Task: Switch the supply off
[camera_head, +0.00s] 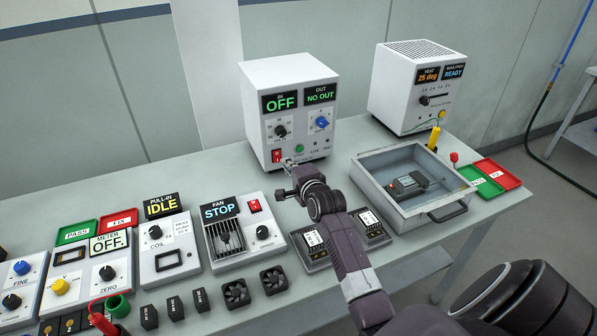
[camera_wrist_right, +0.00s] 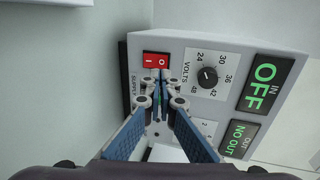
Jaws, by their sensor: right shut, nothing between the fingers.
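The supply is a white box (camera_head: 290,95) at the back of the bench. Its IN display (camera_head: 282,101) reads OFF and its OUT display (camera_head: 320,94) reads NO OUT. Its red rocker switch (camera_head: 276,155) is at the lower left of the front panel. In the right wrist view the switch (camera_wrist_right: 156,60) shows I and O marks above a SUPPLY label; which side is pressed I cannot tell. My right gripper (camera_wrist_right: 158,84) is shut and empty, its tips just in front of the switch. Whether they touch it is unclear. My left gripper is not in view.
A second white box (camera_head: 412,80) reading 25 deg and READY stands at the back right. A metal tray (camera_head: 375,170) holds a dark device. The FAN unit (camera_head: 240,228) reading STOP, the IDLE unit and meters line the left. Two fans lie in front.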

